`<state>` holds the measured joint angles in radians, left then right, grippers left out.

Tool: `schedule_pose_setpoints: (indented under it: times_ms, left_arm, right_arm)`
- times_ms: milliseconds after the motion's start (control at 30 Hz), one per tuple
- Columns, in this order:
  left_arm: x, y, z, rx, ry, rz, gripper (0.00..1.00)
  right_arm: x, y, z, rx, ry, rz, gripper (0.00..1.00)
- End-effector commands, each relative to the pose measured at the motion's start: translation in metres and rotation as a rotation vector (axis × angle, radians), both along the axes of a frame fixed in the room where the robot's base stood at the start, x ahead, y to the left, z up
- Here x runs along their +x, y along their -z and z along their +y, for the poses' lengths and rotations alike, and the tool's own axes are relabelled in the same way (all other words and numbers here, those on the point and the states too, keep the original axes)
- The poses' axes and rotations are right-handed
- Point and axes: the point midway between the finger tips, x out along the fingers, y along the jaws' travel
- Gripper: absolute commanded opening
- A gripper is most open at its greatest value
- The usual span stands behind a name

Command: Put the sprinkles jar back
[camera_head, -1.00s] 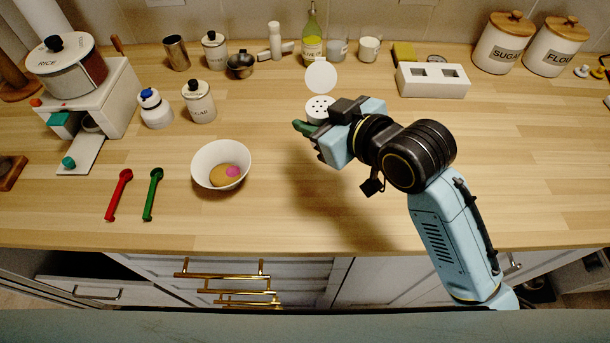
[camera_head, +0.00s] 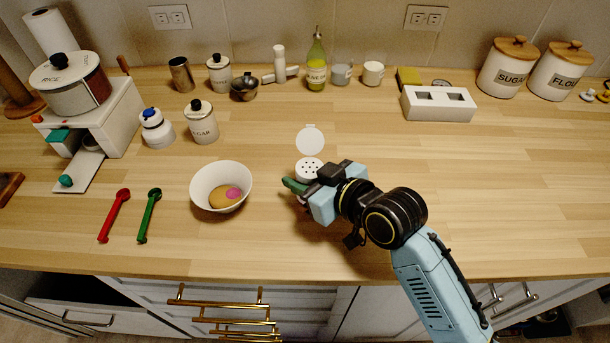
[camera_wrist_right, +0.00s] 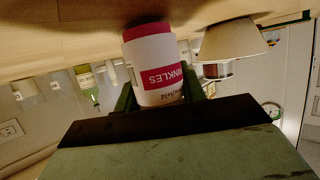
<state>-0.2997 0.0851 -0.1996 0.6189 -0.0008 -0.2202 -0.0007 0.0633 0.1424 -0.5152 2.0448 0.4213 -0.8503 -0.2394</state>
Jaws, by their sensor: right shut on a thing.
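The sprinkles jar (camera_head: 309,169) has a white top with holes, and its round white lid (camera_head: 309,140) stands flipped open. My right gripper (camera_head: 298,190) is shut around the jar's body, to the right of the white bowl (camera_head: 221,187). In the right wrist view the jar (camera_wrist_right: 155,62) is white with a red label and sits between the green fingers. Most of its body is hidden by the gripper in the head view, and I cannot tell whether its base touches the counter. My left gripper is not in view.
A white block with two square openings (camera_head: 437,104) stands at the back right, near the sugar (camera_head: 509,67) and flour (camera_head: 561,71) canisters. Red (camera_head: 114,215) and green (camera_head: 149,215) spoons lie left of the bowl. Bottles and cups line the wall. The counter's middle and right are clear.

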Motion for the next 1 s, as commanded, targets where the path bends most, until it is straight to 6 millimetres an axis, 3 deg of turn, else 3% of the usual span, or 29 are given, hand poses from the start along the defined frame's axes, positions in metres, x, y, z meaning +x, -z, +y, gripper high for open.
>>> schedule_pose_setpoints:
  times_ms: [200, 233, 367, 700, 1000]
  left_arm:
    - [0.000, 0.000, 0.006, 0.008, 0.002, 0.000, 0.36]
    - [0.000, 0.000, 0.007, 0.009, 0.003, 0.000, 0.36]
    - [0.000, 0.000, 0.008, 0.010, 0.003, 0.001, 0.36]
    - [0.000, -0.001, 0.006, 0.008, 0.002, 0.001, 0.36]
    - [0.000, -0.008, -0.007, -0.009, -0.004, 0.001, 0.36]
  right_arm:
    - [0.000, 0.002, 0.000, 0.000, 0.000, -0.001, 0.15]
    - [0.000, 0.002, 0.000, -0.001, 0.000, -0.001, 0.44]
    - [0.000, 0.002, 0.000, -0.001, 0.000, -0.001, 0.61]
    - [0.000, -0.002, 0.000, 0.001, 0.000, -0.001, 0.62]
    - [-0.034, -0.019, -0.034, -0.005, 0.000, -0.002, 0.62]
